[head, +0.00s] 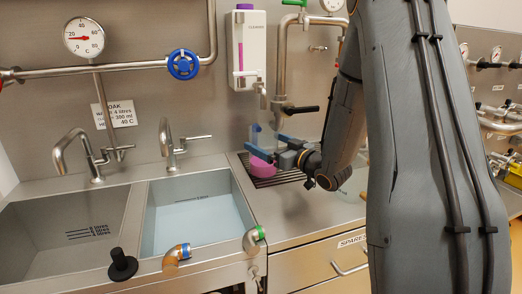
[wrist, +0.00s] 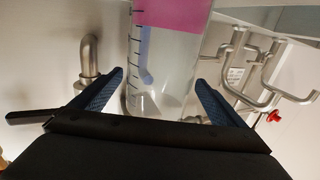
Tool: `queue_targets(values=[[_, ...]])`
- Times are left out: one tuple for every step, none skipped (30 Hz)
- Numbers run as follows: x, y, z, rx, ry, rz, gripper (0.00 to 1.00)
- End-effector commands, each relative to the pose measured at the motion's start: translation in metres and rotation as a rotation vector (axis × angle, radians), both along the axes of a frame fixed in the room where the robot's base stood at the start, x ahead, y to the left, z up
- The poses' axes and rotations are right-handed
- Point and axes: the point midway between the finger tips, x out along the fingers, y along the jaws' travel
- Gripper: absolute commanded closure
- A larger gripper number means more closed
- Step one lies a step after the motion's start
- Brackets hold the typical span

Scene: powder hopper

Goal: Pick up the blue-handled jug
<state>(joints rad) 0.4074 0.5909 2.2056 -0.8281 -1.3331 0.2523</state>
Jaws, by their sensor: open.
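A clear jug (head: 262,135) with pink contents at its bottom stands over the dark drain grating right of the sinks. In the wrist view the clear, marked jug (wrist: 175,60) appears upside down, with the pink at the top. A bluish strip shows through its wall, perhaps the handle; I cannot be sure. My gripper (head: 275,147) is at the jug, its blue fingers pointing left. In the wrist view my gripper (wrist: 160,78) is open, with one finger on each side of the jug. Whether the fingers touch it is unclear.
A wall dispenser (head: 248,50) and pipes with a black-handled valve (head: 297,109) are close behind the jug. A black plug (head: 122,264) stands on the front rim. The counter (head: 300,220) in front is clear.

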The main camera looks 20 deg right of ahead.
Motion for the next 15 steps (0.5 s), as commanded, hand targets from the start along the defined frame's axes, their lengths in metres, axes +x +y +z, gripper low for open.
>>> queue_targets(values=[[0.007, 0.004, 0.001, 0.000, 0.001, 0.004, 0.06], [0.012, 0.006, 0.001, 0.000, 0.000, 0.004, 0.06], [0.017, 0.007, 0.000, 0.000, 0.000, 0.003, 0.06], [0.021, 0.009, 0.000, 0.000, 0.001, 0.003, 0.06], [0.024, 0.010, 0.000, 0.000, 0.001, 0.003, 0.06], [0.028, 0.012, 0.000, -0.001, 0.001, 0.003, 0.06], [0.030, 0.012, 0.000, 0.000, 0.001, 0.003, 0.06], [0.032, 0.013, -0.001, 0.000, 0.001, 0.002, 0.06], [0.033, 0.013, -0.001, 0.000, 0.001, 0.001, 0.06], [0.034, 0.013, -0.001, 0.000, 0.001, 0.001, 0.06], [0.034, 0.013, -0.001, 0.000, 0.001, 0.000, 0.06], [0.035, 0.013, -0.001, 0.000, 0.000, 0.000, 0.06], [0.034, 0.013, -0.001, 0.000, 0.001, 0.000, 0.06], [0.034, 0.013, -0.001, 0.000, 0.001, 0.000, 0.06], [0.034, 0.013, -0.001, 0.000, 0.001, 0.000, 0.06]])
